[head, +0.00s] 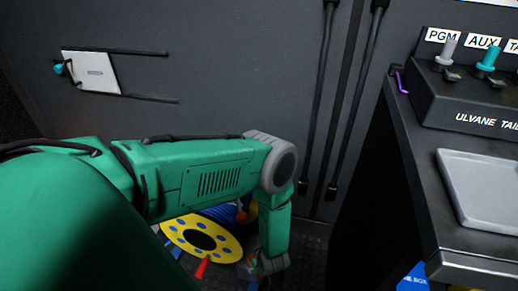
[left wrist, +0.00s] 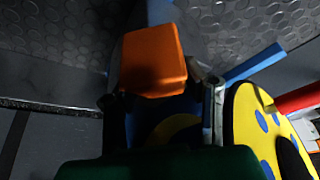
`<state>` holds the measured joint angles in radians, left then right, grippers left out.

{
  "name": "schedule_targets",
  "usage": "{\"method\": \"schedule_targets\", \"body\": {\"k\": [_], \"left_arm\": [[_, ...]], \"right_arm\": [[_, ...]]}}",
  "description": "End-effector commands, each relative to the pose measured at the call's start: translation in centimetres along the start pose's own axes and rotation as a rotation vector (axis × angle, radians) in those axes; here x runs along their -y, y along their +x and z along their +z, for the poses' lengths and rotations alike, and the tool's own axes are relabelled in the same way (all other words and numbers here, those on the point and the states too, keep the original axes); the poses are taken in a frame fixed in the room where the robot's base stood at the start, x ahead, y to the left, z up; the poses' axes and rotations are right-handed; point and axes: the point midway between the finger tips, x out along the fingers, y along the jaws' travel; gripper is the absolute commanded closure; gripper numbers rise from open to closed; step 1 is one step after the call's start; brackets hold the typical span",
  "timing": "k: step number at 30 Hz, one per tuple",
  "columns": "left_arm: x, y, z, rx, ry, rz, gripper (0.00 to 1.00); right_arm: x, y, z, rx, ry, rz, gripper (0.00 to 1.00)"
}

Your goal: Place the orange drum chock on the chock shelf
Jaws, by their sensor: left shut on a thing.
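The orange drum chock (left wrist: 152,60) shows as an orange block in the left wrist view, between the fingers of my left gripper (left wrist: 160,100). The gripper is shut on it. In the head view my left arm reaches down, with its gripper (head: 266,266) low beside the yellow-and-blue cable drum (head: 183,226); the chock is hard to make out there. The drum also shows at the right of the left wrist view (left wrist: 247,125), close to the gripper. I cannot pick out the chock shelf with certainty. My right gripper is not in view.
A red handle-like piece (head: 202,267) is at the drum. A desk with a grey tray (head: 483,188) and a control panel (head: 470,85) stands on the right. A white plate (head: 92,72) with dark rods is on the grey wall. Black cables (head: 322,110) hang down the wall.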

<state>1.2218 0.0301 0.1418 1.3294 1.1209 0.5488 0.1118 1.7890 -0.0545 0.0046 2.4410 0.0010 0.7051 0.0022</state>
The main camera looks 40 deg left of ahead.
Motion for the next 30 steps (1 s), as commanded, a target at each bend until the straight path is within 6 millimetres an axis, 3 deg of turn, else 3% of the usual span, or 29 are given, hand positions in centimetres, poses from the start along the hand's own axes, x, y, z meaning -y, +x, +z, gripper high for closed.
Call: {"method": "schedule_targets", "body": {"k": [1,3,12,13,14,15,26,30], "left_arm": [[-0.1,0.8,0.3,-0.002,-0.001,0.002,0.95],[-0.1,0.8,0.3,-0.001,0.0,0.002,1.0],[-0.1,0.9,0.4,-0.001,-0.001,0.002,1.0],[-0.1,0.9,0.4,-0.001,-0.001,0.002,0.55],[-0.1,0.9,0.3,-0.001,-0.001,0.002,0.45],[-0.1,0.8,0.3,-0.001,-0.001,0.002,0.41],[-0.1,0.5,0.2,-0.001,-0.001,0.002,0.41],[-0.2,-1.7,0.1,0.001,0.0,0.003,0.41]], "right_arm": [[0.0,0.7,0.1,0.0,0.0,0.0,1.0],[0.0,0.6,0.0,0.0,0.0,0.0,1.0],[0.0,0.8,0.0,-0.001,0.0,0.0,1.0],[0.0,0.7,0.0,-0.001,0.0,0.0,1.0],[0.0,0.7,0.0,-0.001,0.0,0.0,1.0],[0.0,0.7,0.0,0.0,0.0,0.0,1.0],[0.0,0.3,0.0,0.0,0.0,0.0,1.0],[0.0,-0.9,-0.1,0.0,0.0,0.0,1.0]]}}
